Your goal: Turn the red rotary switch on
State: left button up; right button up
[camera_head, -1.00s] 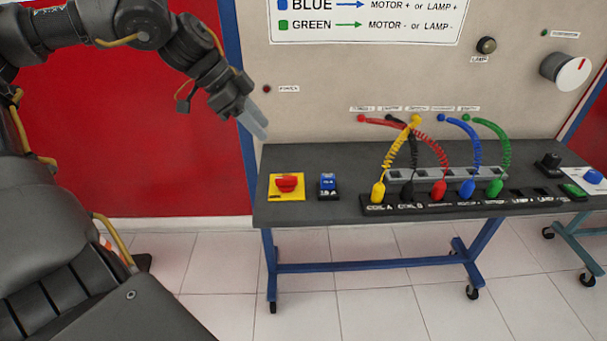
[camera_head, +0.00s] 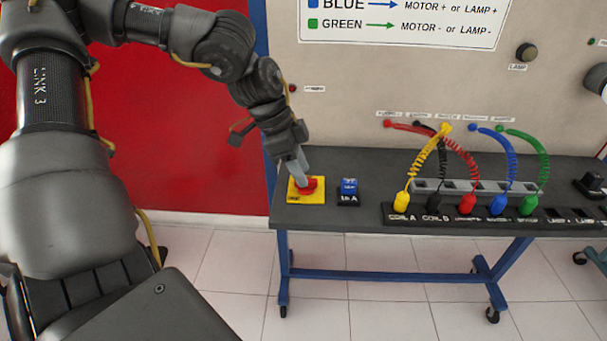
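The red rotary switch (camera_head: 311,185) sits on a yellow square plate (camera_head: 318,197) at the left end of the dark bench top. My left gripper (camera_head: 301,180) points down over it, with its grey fingertips at the red knob and covering part of it. The fingers look close together, but I cannot tell whether they grip the knob or only touch it. The angle of the knob is hard to read behind the fingers. My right gripper is not in view.
A blue switch (camera_head: 348,187) stands just right of the yellow plate. A black socket strip (camera_head: 480,214) with coloured plugs and coiled cables lies further right. The bench (camera_head: 350,218) stands against a beige panel (camera_head: 380,80) with a lamp (camera_head: 526,52).

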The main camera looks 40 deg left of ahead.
pick_arm(q)
jog(key=shift+x, duration=0.95)
grip_shut()
